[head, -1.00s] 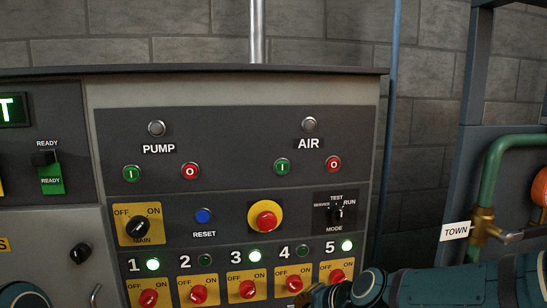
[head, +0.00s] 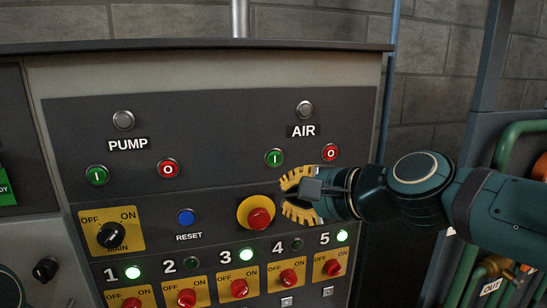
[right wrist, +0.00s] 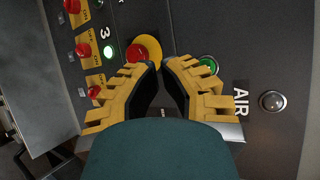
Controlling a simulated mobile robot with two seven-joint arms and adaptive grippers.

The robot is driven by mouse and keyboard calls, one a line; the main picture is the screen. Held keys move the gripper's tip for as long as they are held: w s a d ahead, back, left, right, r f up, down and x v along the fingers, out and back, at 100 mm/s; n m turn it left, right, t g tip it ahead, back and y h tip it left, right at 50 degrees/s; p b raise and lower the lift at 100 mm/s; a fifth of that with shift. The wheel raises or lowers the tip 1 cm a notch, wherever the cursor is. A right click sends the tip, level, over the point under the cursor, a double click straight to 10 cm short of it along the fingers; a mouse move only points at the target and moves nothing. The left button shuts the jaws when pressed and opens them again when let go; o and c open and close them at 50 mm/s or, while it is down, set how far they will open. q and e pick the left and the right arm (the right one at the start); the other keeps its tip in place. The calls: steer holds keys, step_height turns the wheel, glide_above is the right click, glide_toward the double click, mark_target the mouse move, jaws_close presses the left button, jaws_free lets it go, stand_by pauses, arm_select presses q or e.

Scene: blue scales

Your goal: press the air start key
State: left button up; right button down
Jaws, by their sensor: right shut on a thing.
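The green air start key (head: 274,157), marked I, is under the AIR label. It also shows in the right wrist view (right wrist: 208,63), close to the fingertip on the right. My right gripper (head: 287,197) is in front of the panel, below this key and beside the red mushroom button. In the right wrist view its yellow fingers (right wrist: 166,64) are partly closed, tips a little apart. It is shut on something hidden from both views. Its fingers show no clear contact with the key. The mode switch is hidden behind the gripper. My left gripper is out of view.
The red air stop key (head: 331,152) is right of the start key. The red mushroom button (head: 259,218) on its yellow disc is beside my fingertips. The grey air lamp (head: 305,109) is unlit. Several red rotary switches and the blue reset button (head: 186,217) are lower on the panel.

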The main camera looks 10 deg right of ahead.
glide_toward(262, 172)
steer(key=shift+s+a+x, duration=0.1)
steer(key=shift+x, duration=0.7)
steer(key=shift+s+a+x, duration=0.15)
steer(key=shift+x, duration=0.65)
steer(key=shift+s+a+x, duration=0.1)
steer(key=shift+x, duration=0.7)
steer(key=shift+f, duration=0.2)
steer(key=shift+w, duration=0.45)
steer(key=shift+w, duration=0.35)
steer(key=shift+s, duration=0.15)
stand_by(0.5)
steer(key=shift+s, duration=0.7)
